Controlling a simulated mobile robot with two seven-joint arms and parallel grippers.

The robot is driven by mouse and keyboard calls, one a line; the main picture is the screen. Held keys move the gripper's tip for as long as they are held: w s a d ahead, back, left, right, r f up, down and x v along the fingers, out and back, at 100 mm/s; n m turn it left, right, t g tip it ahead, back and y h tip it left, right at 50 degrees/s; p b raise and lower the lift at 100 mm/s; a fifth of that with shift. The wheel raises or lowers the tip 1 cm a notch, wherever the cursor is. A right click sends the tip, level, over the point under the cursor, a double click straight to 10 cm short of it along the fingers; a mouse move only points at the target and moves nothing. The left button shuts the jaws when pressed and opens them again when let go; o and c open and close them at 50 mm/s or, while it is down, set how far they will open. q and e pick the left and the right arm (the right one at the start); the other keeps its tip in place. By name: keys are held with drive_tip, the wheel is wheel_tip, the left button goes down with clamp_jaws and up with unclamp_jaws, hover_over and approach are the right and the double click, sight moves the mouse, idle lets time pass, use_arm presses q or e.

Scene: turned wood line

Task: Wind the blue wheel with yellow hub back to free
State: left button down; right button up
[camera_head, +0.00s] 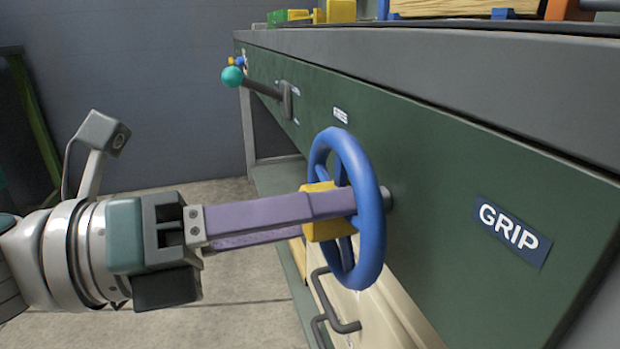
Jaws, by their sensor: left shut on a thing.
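The blue wheel (369,215) stands out on a short shaft from the dark green front panel. Its yellow hub (318,231) faces my arm. My left gripper (335,215) comes in from the left, with its purple fingers reaching into the wheel and shut on the hub. The far finger is partly hidden behind the near one. A blue label reading GRIP (511,230) is on the panel to the right of the wheel. A small label above the wheel is too small to read surely. My right gripper is not in view.
A lever with a teal ball (232,77) sticks out from the panel farther back. Dark handles (333,306) are below the wheel. Several coloured pieces lie on the bench top (430,50). Open floor (245,290) lies to the left.

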use_arm(q)
drive_tip(key=n+p, duration=0.2)
drive_tip(key=n, duration=0.1)
drive_tip(key=shift+r+n, duration=0.25)
drive_tip(key=shift+n, duration=0.05)
drive_tip(key=n+p, duration=0.2)
drive_tip(key=n, duration=0.1)
drive_tip(key=shift+n, duration=0.3)
drive_tip(key=n+p, duration=0.1)
drive_tip(key=n, duration=0.2)
drive_tip(key=shift+n+p, duration=0.3)
drive_tip(key=shift+n, duration=0.1)
drive_tip(key=n+p, duration=0.1)
drive_tip(key=n, duration=0.2)
drive_tip(key=shift+n, duration=0.3)
drive_tip(key=n+p, duration=0.1)
drive_tip(key=n, duration=0.2)
drive_tip(key=shift+f+n, duration=0.1)
drive_tip(key=shift+n, duration=0.2)
drive_tip(key=n+p, duration=0.1)
drive_tip(key=n, duration=0.2)
drive_tip(key=shift+n, duration=0.3)
drive_tip(key=n, duration=0.3)
drive_tip(key=shift+f+n+p, duration=0.1)
drive_tip(key=shift+n+p, duration=0.2)
drive_tip(key=shift+p, duration=0.1)
drive_tip(key=shift+w+n, duration=0.1)
drive_tip(key=shift+n, duration=1.7)
drive_tip(key=shift+f, duration=0.1)
